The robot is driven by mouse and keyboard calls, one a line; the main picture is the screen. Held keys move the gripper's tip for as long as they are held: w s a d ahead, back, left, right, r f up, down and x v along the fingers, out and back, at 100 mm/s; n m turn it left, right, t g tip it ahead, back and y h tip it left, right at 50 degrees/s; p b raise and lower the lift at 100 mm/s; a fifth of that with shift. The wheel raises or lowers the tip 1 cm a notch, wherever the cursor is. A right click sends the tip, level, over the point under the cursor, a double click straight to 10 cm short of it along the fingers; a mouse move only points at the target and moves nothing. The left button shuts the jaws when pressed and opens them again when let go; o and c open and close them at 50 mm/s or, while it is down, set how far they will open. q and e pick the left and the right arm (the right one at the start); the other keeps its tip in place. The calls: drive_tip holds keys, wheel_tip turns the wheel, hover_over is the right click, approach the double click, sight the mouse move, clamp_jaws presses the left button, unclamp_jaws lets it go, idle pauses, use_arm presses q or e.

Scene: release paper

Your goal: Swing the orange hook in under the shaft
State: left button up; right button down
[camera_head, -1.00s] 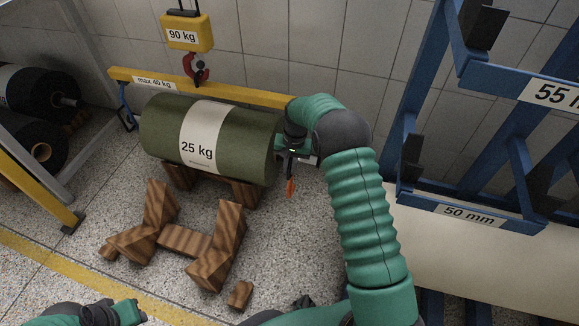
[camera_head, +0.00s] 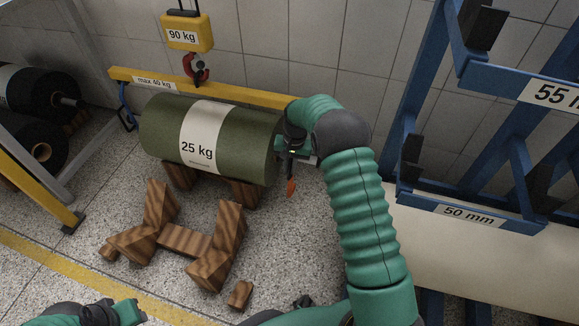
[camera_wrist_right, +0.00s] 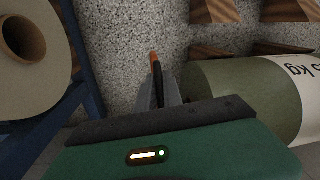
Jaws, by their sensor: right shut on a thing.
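My right gripper (camera_head: 300,153) is beside the right end of the green 25 kg roll (camera_head: 240,145), largely hidden by its own wrist. It is shut on the orange hook (camera_head: 291,187), whose orange tip points down there. In the right wrist view the orange tip (camera_wrist_right: 155,62) sticks out beyond the grey fingers (camera_wrist_right: 158,92), with the roll (camera_wrist_right: 235,90) close on the right. The shaft at this end of the roll is not clearly visible, and I cannot tell whether the hook touches it. My left gripper (camera_head: 115,314) shows only partly at the bottom left.
A yellow beam (camera_head: 240,95) marked max 40 kg runs behind the roll, below a red hoist hook (camera_head: 196,68). A blue sling (camera_head: 125,108) hangs at its left end. A wooden cradle (camera_head: 185,240) stands in front. A blue rack (camera_head: 470,205) is on the right.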

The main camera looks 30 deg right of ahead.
drive_tip(key=shift+w+d+f+h, duration=0.2)
drive_tip(key=shift+f+h, duration=0.2)
drive_tip(key=shift+f, duration=0.2)
drive_tip(key=w+d+f+t+h, duration=0.1)
drive_tip(key=f, duration=0.1)
drive_tip(key=w+d+f+t+h, duration=0.2)
drive_tip(key=d+f, duration=0.1)
drive_tip(key=shift+w+f, duration=0.15)
drive_tip(key=shift+f, duration=0.15)
drive_tip(key=shift+w+d+f+t+h, duration=0.3)
drive_tip(key=shift+w+d+t+h, duration=0.15)
drive_tip(key=shift+d+t+h, duration=0.05)
drive_tip(key=c, duration=1.5)
unclamp_jaws()
drive_tip(key=p+v, duration=0.8)
drive_tip(key=v, duration=0.8)
drive_tip(key=shift+s+a+r, duration=0.15)
drive_tip(key=shift+r, duration=0.1)
